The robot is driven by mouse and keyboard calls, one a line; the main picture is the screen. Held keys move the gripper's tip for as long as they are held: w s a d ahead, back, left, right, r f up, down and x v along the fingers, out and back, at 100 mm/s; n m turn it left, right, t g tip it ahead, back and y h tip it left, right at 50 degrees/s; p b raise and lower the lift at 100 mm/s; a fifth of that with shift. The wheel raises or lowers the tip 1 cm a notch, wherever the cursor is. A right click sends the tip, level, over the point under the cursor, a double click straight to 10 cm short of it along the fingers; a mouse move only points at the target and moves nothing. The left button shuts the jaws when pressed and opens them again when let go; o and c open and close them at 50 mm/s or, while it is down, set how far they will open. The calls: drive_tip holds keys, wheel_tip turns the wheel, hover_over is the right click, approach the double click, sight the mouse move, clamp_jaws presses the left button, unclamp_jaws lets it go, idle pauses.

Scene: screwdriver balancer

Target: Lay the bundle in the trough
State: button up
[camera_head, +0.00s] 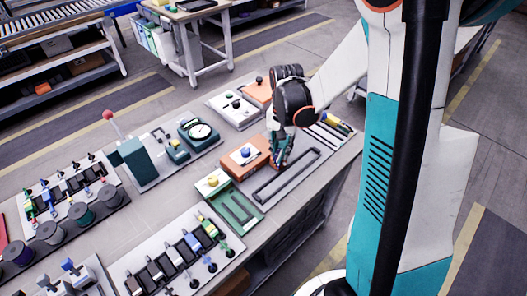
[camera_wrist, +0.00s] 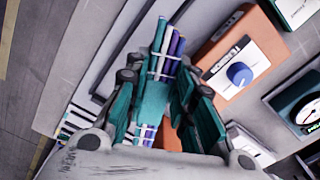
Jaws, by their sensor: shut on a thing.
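My gripper (camera_head: 281,160) reaches down over the far-left end of a long dark-rimmed trough (camera_head: 296,176) on the bench. In the wrist view its teal fingers (camera_wrist: 160,95) are closed around a bundle of thin white, teal and purple-blue strands (camera_wrist: 166,52) with pale bands around it. One end of the bundle sticks out past the fingers. In the head view the bundle is mostly hidden by the gripper. I cannot tell whether the bundle touches the trough floor.
An orange box with a blue knob (camera_wrist: 238,73) stands close beside the gripper. A green tray (camera_head: 236,208) lies nearer, left of the trough. A rack of strips (camera_head: 328,132) lies to the right. A round dial device (camera_head: 198,134) and several other fixtures crowd the bench to the left.

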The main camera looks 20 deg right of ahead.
sight(292, 171)
drive_tip(key=d+f+m+b, duration=0.1)
drive_tip(key=f+b, duration=0.1)
drive_tip(key=s+d+f+m+b, duration=0.1)
drive_tip(key=f+m+b, duration=0.1)
drive_tip(key=f, duration=0.1)
drive_tip(key=d+f+m+b, duration=0.2)
drive_tip(key=shift+s+f+b, duration=0.2)
drive_tip(key=shift+s+b, duration=0.15)
drive_tip(key=shift+s, duration=0.05)
idle(0.3)
drive_tip(key=shift+f+b, duration=0.55)
idle(0.7)
drive_tip(key=shift+w, duration=0.1)
drive_tip(key=o, duration=1.1)
drive_tip(key=shift+c, duration=0.2)
drive_tip(key=shift+r, duration=0.1)
wheel_tip(292, 171, up, 12)
drive_tip(key=shift+s, duration=0.25)
